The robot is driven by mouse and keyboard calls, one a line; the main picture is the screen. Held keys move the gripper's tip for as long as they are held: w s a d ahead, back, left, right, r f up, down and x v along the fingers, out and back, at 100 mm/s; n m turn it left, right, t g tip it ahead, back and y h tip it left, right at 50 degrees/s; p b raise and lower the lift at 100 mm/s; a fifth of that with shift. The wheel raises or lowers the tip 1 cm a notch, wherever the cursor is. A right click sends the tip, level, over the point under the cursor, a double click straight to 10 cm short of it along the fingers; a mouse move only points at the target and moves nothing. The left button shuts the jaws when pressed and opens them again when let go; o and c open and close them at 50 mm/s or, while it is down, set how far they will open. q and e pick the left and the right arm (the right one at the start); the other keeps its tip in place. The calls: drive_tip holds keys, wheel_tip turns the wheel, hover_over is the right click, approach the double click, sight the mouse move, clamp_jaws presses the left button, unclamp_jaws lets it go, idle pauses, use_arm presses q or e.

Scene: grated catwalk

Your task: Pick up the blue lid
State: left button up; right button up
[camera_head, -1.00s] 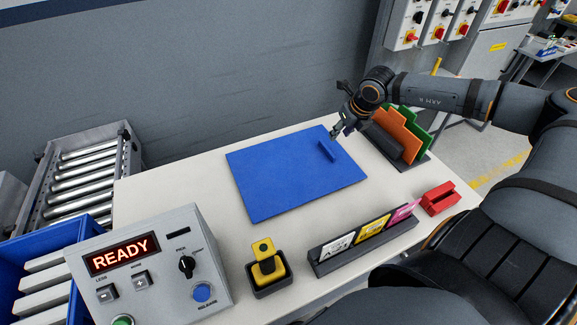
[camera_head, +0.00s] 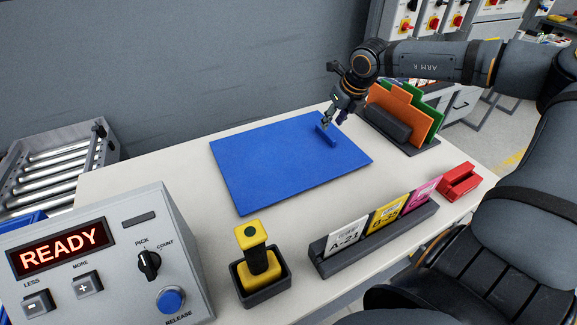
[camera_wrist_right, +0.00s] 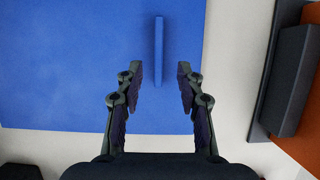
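The blue lid (camera_head: 275,165) lies flat on the white table, with a raised blue handle bar (camera_head: 325,135) near its far right edge. It also shows in the right wrist view (camera_wrist_right: 75,70), where its handle (camera_wrist_right: 158,60) stands ahead of the fingers and lines up between them. My right gripper (camera_head: 330,121) is just above the handle in the head view. My left gripper is not in view.
A rack with orange and green plates (camera_head: 405,115) stands close right of my right gripper. A control box reading READY (camera_head: 90,265), a yellow stamp (camera_head: 255,260) in a black holder, a card holder (camera_head: 375,240) and a red block (camera_head: 460,182) line the near side. A roller conveyor (camera_head: 60,165) is at left.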

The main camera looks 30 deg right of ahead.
sight(326, 132)
drive_tip(key=shift+w+f+b, duration=0.1)
drive_tip(key=shift+f+b, duration=0.3)
drive_tip(key=shift+f, duration=0.05)
drive_tip(key=shift+w+r, duration=0.1)
drive_tip(key=shift+r, duration=0.05)
drive_tip(key=shift+b+x, duration=0.6)
drive_tip(key=shift+x, duration=2)
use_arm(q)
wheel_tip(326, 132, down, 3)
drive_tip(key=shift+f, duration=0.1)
use_arm(e)
drive_tip(key=shift+a, duration=0.1)
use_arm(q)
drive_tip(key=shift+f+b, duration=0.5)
use_arm(e)
clamp_jaws()
